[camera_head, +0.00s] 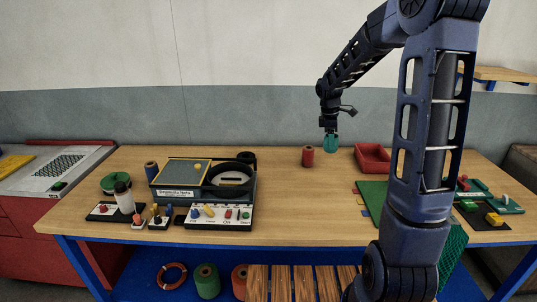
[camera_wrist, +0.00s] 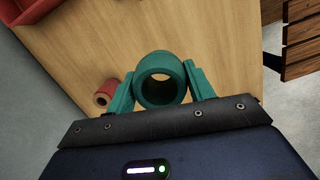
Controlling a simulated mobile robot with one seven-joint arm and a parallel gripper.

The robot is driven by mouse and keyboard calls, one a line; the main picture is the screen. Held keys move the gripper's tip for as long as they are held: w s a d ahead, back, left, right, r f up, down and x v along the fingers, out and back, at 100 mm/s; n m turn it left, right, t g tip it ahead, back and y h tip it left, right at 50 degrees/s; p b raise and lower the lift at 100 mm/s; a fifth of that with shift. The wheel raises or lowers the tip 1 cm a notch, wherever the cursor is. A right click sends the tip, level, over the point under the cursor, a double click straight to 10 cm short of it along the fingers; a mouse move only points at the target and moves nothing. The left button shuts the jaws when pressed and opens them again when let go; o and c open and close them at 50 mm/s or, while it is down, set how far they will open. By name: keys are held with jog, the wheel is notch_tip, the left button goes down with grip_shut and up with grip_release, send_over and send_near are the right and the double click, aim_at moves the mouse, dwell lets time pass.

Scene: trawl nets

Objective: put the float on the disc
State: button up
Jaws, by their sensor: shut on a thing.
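My gripper (camera_head: 330,143) is above the back of the wooden table, right of centre. It is shut on a teal hollow cylinder, which looks like the float (camera_wrist: 160,66). In the wrist view its round hole faces the camera, and a teal finger presses on each side. In the head view the float and the teal fingers blend together. No thing is plainly the disc. A round dark frame (camera_head: 232,176) stands on the console.
A red spool (camera_head: 308,156) stands close left of my gripper and shows in the wrist view (camera_wrist: 106,92). A red tray (camera_head: 372,158) is to the right. The table's middle front is clear.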

jog(key=w+a+r+n, duration=0.2)
jog(key=w+a, duration=0.6)
jog(key=w, duration=0.1)
jog(key=n+t, duration=0.1)
jog(key=n, duration=0.4)
send_over(247, 155)
jog(key=f, duration=1.9)
jog(key=shift+s+a, duration=0.2)
jog(key=shift+s, duration=0.1)
jog(key=shift+f, duration=0.15)
jog(key=o, duration=1)
jog(key=shift+c, duration=0.2)
